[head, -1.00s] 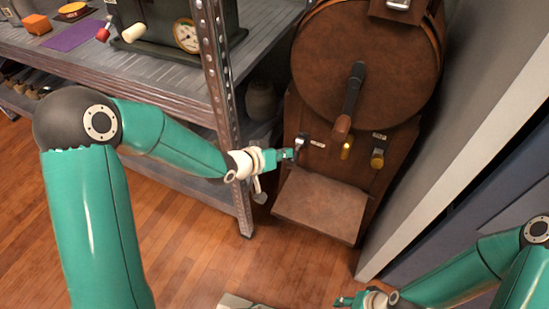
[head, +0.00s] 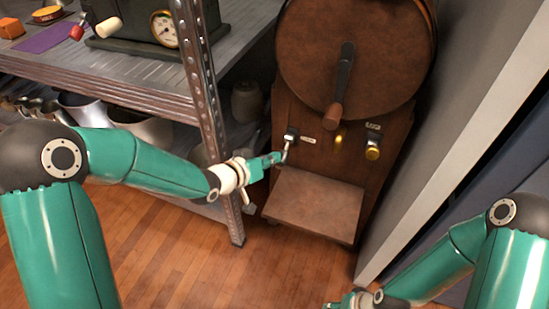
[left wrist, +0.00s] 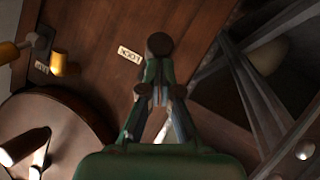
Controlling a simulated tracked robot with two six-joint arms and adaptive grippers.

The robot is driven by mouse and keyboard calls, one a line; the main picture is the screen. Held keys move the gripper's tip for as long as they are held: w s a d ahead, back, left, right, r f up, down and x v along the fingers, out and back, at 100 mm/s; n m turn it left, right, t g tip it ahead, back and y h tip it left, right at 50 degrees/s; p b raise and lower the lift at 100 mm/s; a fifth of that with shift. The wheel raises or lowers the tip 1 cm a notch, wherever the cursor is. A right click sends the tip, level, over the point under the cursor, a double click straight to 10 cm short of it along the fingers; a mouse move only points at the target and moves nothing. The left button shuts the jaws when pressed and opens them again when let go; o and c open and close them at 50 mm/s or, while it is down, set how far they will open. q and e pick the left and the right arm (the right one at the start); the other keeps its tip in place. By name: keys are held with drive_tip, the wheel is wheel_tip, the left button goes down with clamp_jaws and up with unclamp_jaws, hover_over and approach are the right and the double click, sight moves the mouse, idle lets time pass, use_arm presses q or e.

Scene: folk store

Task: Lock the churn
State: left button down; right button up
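The churn (head: 352,65) is a brown drum with a dark crank handle (head: 343,80) on a wooden stand. On the stand's front left is the lock lever (head: 289,143), with a black base and a light handle hanging down, beside a small label (head: 307,140). In the left wrist view the label (left wrist: 131,55) reads LOCK. My left gripper (head: 280,158) is at the lever's lower end, its fingers drawn close together there; they hide part of the lever. In the left wrist view the fingers (left wrist: 159,88) meet just below a dark round end. My right gripper (head: 342,303) is low, far from the churn.
Two brass-coloured knobs (head: 372,150) are right of the label. A sloping wooden shelf (head: 313,203) juts out below the lever. A metal rack (head: 203,85) stands close to my left arm, and a grey wall edge (head: 440,130) is to the right.

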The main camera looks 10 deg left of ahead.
use_arm(q)
drive_tip(key=p+v, duration=0.5)
drive_tip(key=v, duration=0.8)
drive_tip(key=shift+w+a, duration=0.25)
drive_tip(key=shift+a, duration=0.1)
drive_tip(key=shift+d+f, duration=0.1)
